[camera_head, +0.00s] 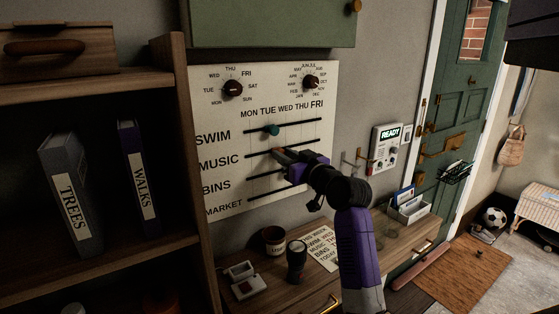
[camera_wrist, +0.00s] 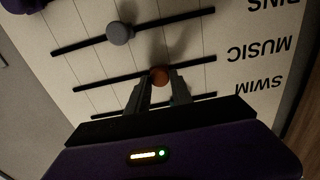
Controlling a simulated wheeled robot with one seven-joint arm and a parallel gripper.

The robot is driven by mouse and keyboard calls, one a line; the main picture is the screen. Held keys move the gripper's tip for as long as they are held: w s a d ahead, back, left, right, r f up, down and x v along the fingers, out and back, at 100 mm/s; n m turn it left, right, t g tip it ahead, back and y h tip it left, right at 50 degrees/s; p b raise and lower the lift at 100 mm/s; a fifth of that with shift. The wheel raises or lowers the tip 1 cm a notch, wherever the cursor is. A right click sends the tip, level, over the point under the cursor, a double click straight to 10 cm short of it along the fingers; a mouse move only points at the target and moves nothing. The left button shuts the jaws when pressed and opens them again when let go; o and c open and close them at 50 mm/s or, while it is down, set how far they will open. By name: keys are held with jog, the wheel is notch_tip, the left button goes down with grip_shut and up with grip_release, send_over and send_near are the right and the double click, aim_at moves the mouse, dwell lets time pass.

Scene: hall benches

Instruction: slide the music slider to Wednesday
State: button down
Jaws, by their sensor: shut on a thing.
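The pale board (camera_head: 220,95) on the wall has day names along its top and several labelled slots. The orange music knob (camera_wrist: 160,75) sits on the MUSIC slot; it also shows small in the head view (camera_head: 277,152). It stands near the middle of its slot, around Tuesday to Wednesday; I cannot tell the exact column. My gripper (camera_head: 283,153) reaches in from the lower right and is shut on this knob. In the wrist view its two fingers (camera_wrist: 160,88) flank the knob.
The teal SWIM knob (camera_head: 272,130) is just above my fingers. A grey knob (camera_wrist: 120,33) sits on the BINS slot, close by. A dark bookshelf (camera_head: 180,150) stands left. Below are a desk with a cup (camera_head: 274,240) and a note (camera_head: 322,247).

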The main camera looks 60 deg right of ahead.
jog(key=s+d, duration=0.1)
jog(key=s+d+b, duration=0.1)
jog(key=d, duration=0.1)
jog(key=shift+d, duration=0.15)
jog(key=c, duration=1.2)
grip_release()
jog(key=shift+o, duration=0.2)
jog(key=b+v, duration=0.2)
jog(key=v, duration=0.6)
jog(key=shift+w, duration=0.1)
